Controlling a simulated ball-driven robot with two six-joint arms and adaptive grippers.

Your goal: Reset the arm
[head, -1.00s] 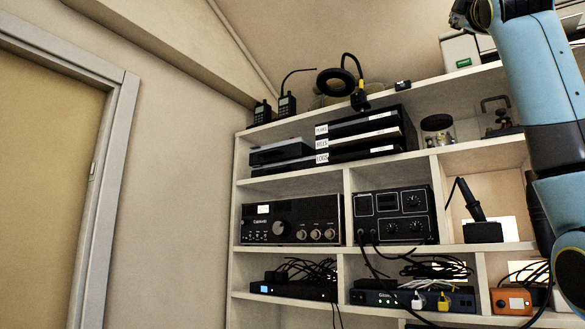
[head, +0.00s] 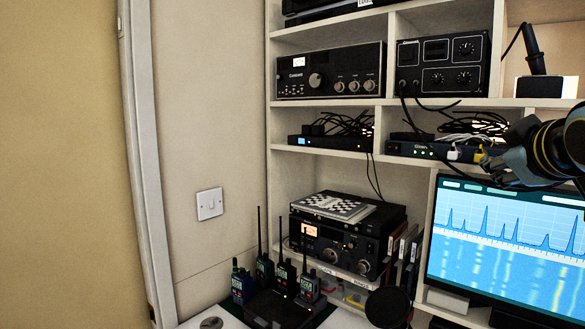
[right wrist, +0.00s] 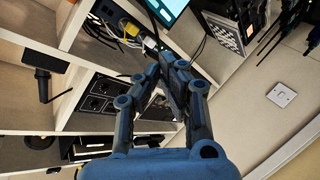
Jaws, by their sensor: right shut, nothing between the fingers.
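My right gripper (head: 515,163) reaches in from the right edge in the head view, in front of the shelf and just above the screen's upper edge. In the right wrist view its two dark fingers (right wrist: 172,78) are closed together with nothing between them. Behind them is the cubby shelf, seen rotated, with the black radio with knobs (right wrist: 100,93). My left gripper is in no view.
A bright monitor (head: 505,245) stands below my right gripper. Shelf cubbies hold radios (head: 330,72) and a network box (head: 430,150) with loose cables. Handheld radios (head: 285,278) stand at lower centre. The wall with a light switch (head: 209,204) is clear.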

